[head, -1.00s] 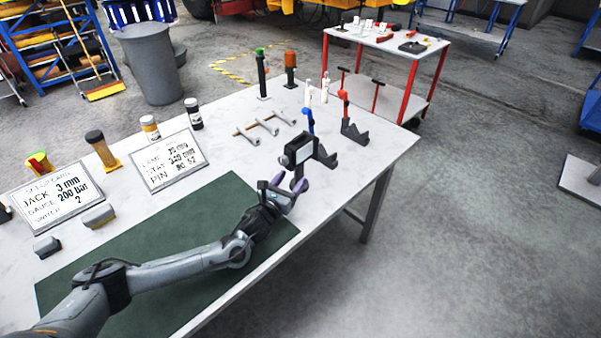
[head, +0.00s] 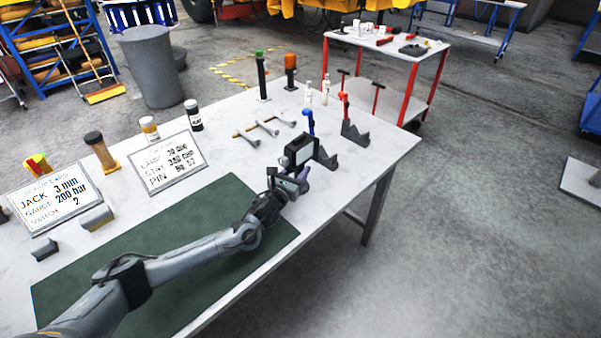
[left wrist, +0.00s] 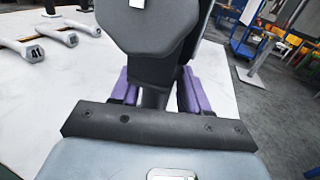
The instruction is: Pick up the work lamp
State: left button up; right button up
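The work lamp (head: 299,150) is a black block-shaped lamp with a pale panel, standing on the white bench beyond the green mat. My left gripper (head: 289,181) is at the lamp's near side, low by its lower part. In the left wrist view the lamp (left wrist: 155,40) fills the top centre, and its dark narrow stem comes down between the purple fingers of my left gripper (left wrist: 160,92). The fingers are apart on either side of the stem, with small gaps showing, so they look open. The lamp's base is hidden. My right gripper is not in view.
Black angled stands (head: 353,132) with red and blue-topped pieces are close behind the lamp. Grey pin-like parts (head: 265,128) lie to its left. Two cards (head: 165,163) and several bottles stand further left. The green mat (head: 150,260) is clear beside my arm.

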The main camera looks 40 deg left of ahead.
pick_arm(q)
grip_shut()
jog(key=shift+r, duration=0.1)
